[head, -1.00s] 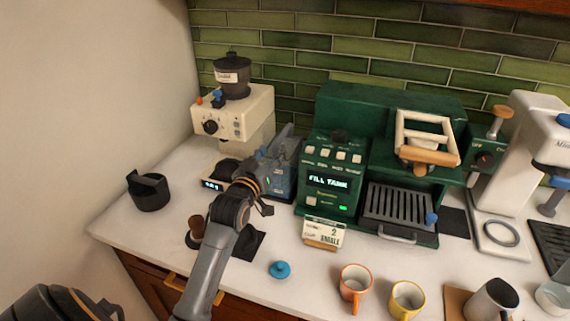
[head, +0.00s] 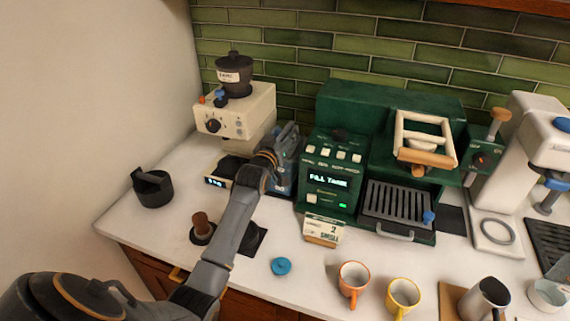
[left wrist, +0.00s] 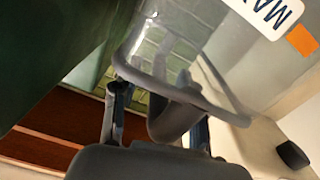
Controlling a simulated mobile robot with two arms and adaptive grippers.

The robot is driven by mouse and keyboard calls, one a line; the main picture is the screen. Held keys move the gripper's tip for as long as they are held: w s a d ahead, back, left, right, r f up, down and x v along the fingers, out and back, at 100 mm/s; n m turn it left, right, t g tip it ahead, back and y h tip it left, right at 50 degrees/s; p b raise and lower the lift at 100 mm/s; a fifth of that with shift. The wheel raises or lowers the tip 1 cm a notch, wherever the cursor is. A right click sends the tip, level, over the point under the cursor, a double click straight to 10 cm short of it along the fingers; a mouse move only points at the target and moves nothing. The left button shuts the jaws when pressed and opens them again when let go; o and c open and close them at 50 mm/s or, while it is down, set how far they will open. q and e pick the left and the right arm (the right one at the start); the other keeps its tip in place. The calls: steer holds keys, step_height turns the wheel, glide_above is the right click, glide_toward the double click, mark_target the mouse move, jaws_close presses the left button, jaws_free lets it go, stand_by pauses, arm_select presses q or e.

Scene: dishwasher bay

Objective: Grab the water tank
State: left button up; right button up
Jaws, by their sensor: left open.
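The water tank (head: 284,180) is a translucent blue-grey container standing against the left side of the green coffee machine (head: 330,172). The machine's display reads "FILL TANK". My left gripper (head: 281,150) is at the tank's upper part and hides some of it in the head view. In the left wrist view, the clear tank wall (left wrist: 205,45) with a "MAX" label fills the upper middle. My open left gripper (left wrist: 158,118) has one finger on each side of the tank's grey handle (left wrist: 178,116). I cannot tell whether the fingers touch it. My right gripper is not in view.
A cream grinder (head: 235,115) stands behind and left of the tank. A black cup (head: 152,188), a tamper (head: 201,230), a blue knob (head: 281,267), a "SMALL" card (head: 322,231) and orange (head: 353,284) and yellow (head: 402,296) mugs lie around the counter's front.

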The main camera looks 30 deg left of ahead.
arm_select(q)
steer(key=shift+s, duration=0.1)
steer(key=shift+c, duration=1.3)
jaws_close()
steer(key=shift+r, duration=0.25)
